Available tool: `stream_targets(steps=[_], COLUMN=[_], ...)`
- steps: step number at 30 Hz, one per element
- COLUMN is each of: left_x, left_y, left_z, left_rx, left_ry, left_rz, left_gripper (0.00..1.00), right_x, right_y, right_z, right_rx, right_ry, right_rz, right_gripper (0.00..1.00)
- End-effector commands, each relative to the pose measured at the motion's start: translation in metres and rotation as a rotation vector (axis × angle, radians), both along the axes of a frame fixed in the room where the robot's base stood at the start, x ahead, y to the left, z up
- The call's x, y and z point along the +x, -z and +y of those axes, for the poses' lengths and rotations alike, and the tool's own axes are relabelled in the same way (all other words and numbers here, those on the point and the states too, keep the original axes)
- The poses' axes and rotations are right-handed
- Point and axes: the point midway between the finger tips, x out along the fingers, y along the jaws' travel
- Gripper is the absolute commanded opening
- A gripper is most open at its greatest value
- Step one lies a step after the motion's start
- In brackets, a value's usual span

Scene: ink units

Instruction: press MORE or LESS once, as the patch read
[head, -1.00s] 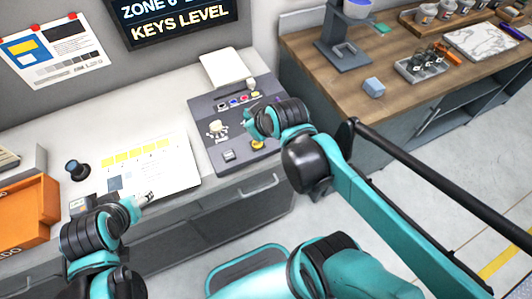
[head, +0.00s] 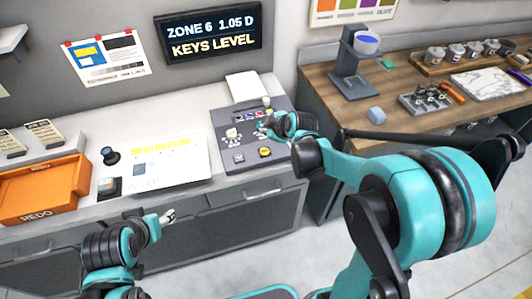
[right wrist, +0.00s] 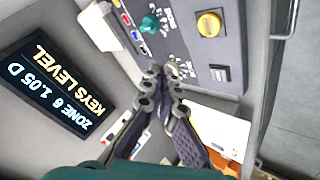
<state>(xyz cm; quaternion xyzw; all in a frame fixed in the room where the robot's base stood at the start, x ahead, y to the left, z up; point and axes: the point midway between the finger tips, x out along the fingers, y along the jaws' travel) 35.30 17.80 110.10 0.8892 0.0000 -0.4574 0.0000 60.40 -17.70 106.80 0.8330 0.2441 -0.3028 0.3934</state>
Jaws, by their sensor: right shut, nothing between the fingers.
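The grey key console (head: 222,120) stands on the counter and also shows in the right wrist view (right wrist: 190,50). It carries small coloured keys (head: 250,116), a yellow round button (head: 265,152) and a dark square switch (head: 238,157). I cannot read MORE or LESS on any key. The display (head: 208,35) reads "ZONE 6 1.05 D" and "KEYS LEVEL". The white sheet with yellow patches (head: 165,172) lies left of the console. My right gripper (right wrist: 165,70) is shut and empty over the console; contact cannot be told. My left gripper (head: 168,216) is in front of the counter, its jaws unclear.
A black knob-like device (head: 110,156) and a small box (head: 108,187) stand left of the sheet. An orange REDO tray (head: 45,190) is at the far left. A white pad (head: 243,85) lies behind the console. The wooden bench (head: 400,95) at right holds cups and a stand.

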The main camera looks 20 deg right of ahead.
Motion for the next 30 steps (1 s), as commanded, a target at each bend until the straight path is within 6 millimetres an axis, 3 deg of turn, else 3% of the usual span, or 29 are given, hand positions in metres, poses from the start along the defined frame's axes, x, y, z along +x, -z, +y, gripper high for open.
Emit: stream_targets(steps=[11, 24, 30], left_x=[0.000, 0.000, 0.000], left_y=[0.009, 0.058, 0.072], left_z=[0.000, 0.000, 0.000], left_rx=[0.000, 0.000, 0.000], left_ry=[0.000, 0.000, 0.000], left_rz=[0.000, 0.000, 0.000], left_gripper=[0.56, 0.56, 0.56], right_x=[0.000, 0.000, 0.000], right_y=[0.011, 0.070, 0.087], right_z=[0.000, 0.000, 0.000], right_rx=[0.000, 0.000, 0.000], right_ry=[0.001, 0.001, 0.001], right_rz=[0.001, 0.001, 0.001], right_gripper=[0.00, 0.00, 0.00])
